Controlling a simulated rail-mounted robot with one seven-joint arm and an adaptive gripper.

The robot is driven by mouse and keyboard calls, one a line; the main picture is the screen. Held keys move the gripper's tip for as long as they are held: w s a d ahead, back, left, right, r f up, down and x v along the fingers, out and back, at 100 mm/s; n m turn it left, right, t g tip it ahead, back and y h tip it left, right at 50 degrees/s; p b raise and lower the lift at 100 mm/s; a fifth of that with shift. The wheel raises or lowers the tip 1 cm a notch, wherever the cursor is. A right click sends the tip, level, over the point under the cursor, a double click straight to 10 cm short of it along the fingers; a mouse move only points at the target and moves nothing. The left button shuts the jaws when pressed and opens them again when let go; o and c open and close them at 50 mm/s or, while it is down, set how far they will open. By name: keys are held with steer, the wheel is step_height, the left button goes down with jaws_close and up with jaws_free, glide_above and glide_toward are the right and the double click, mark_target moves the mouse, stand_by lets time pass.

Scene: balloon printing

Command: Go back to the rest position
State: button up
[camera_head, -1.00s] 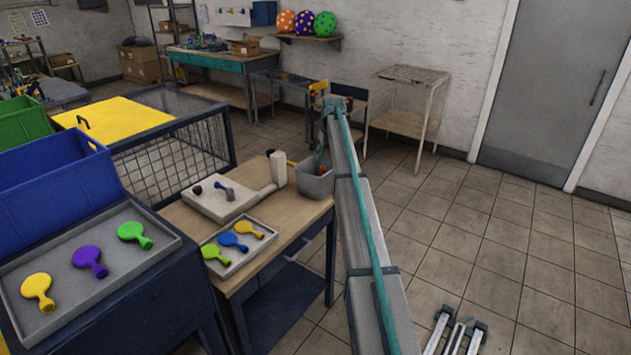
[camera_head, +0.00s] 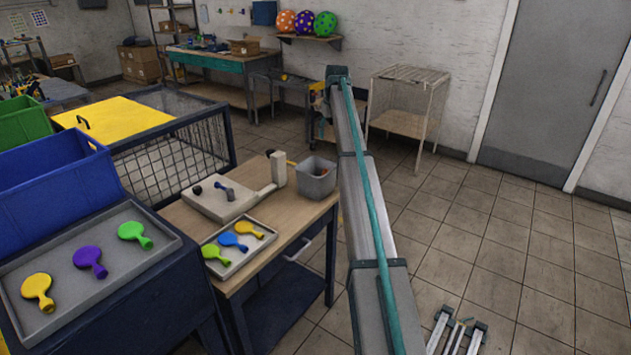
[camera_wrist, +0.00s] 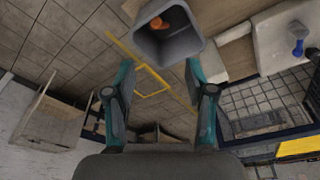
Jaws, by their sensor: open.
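My gripper (camera_wrist: 160,74) shows in the wrist view with its two teal-and-grey fingers spread apart and nothing between them. In the head view my arm stretches away from the camera and hides most of the gripper. A grey bin (camera_head: 316,184) stands at the right end of the wooden table, left of my arm. It also shows in the wrist view (camera_wrist: 169,58), beyond the fingertips and apart from them. An orange thing (camera_wrist: 174,20) lies inside the bin.
The wooden table (camera_head: 262,262) also holds a white device (camera_head: 213,205) and a tray (camera_head: 232,268) of green, blue and yellow balloons. Another tray (camera_head: 60,315) of balloons is at lower left. A wire cage, white rack (camera_head: 405,123) and workbench stand behind.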

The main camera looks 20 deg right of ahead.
steer(key=shift+r, duration=0.15)
stand_by(0.3)
steer(key=s+a+f+m+g, duration=0.1)
steer(key=s+a+f, duration=0.5)
steer(key=s+f, duration=0.65)
steer(key=s+a+f+g+b, duration=0.1)
steer(key=s+a+f, duration=0.6)
steer(key=f, duration=1)
steer(key=s+a+f+m, duration=0.1)
steer(key=s+a+f, duration=0.3)
steer(key=s+f, duration=0.9)
steer(key=s+a+f+g, duration=0.1)
steer(key=s+a+f, duration=0.2)
steer(key=s+f, duration=0.3)
steer(key=s+a+f+g+b, duration=0.1)
steer(key=s+a+f, duration=0.25)
steer(key=s, duration=0.35)
steer(key=s+a+f+g, duration=0.1)
steer(key=s+a+f, duration=0.1)
steer(key=s+f, duration=0.4)
steer(key=s+a+f+n+g, duration=0.1)
steer(key=s+a+f+g, duration=0.1)
steer(key=s, duration=1.1)
steer(key=s+a+f+n+g+b, duration=0.1)
steer(key=s+a+f+g, duration=0.1)
steer(key=s, duration=1.1)
steer(key=shift+s+a+f, duration=0.35)
steer(key=shift+a+f, duration=0.2)
steer(key=shift+a, duration=0.25)
steer(key=shift+c, duration=0.2)
